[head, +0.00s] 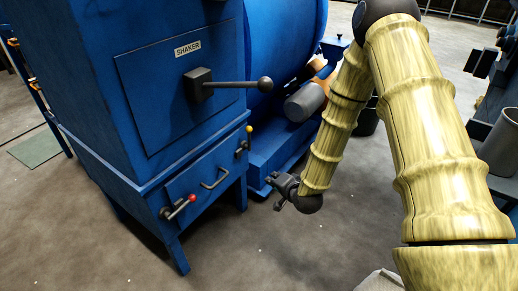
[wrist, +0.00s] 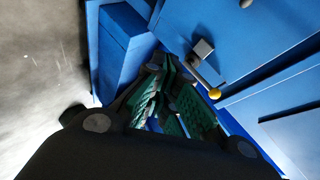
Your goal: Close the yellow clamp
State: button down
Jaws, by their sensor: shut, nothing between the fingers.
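The yellow clamp (head: 242,146) is a small dark latch with a yellow ball knob. It sits at the upper right corner of the small blue door (head: 200,178) under the shaker cabinet, its knob above its mount in the head view. In the wrist view the clamp's grey mount (wrist: 203,48) and yellow knob (wrist: 214,94) show just right of the fingers. My gripper (head: 273,193) is shut and empty, right of and below the clamp in the head view and apart from it. Its dark fingers with green pads converge in the wrist view (wrist: 165,70).
A red-knobbed clamp (head: 178,207) and a dark handle (head: 215,179) are on the same door. A larger black lever (head: 228,86) sticks out above. The blue drum machine (head: 285,60) stands behind my arm. The floor (head: 270,245) in front is clear.

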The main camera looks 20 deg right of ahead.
aim_at(249, 139)
jog(key=w+d+r+m+t+b, duration=0.5)
jog(key=w+r+b, duration=0.1)
jog(key=w+b, duration=0.4)
jog(key=shift+w+d+t+b, duration=0.2)
jog(key=shift+w+t+b, duration=0.15)
jog(key=shift+w, duration=0.2)
jog(key=shift+w+f, duration=0.1)
jog(key=w+a+b, duration=0.5)
jog(key=w+b, duration=0.1)
jog(key=w, duration=0.2)
jog(key=shift+b, duration=0.4)
jog(key=shift+a+y, duration=0.15)
jog(key=shift+y, duration=0.15)
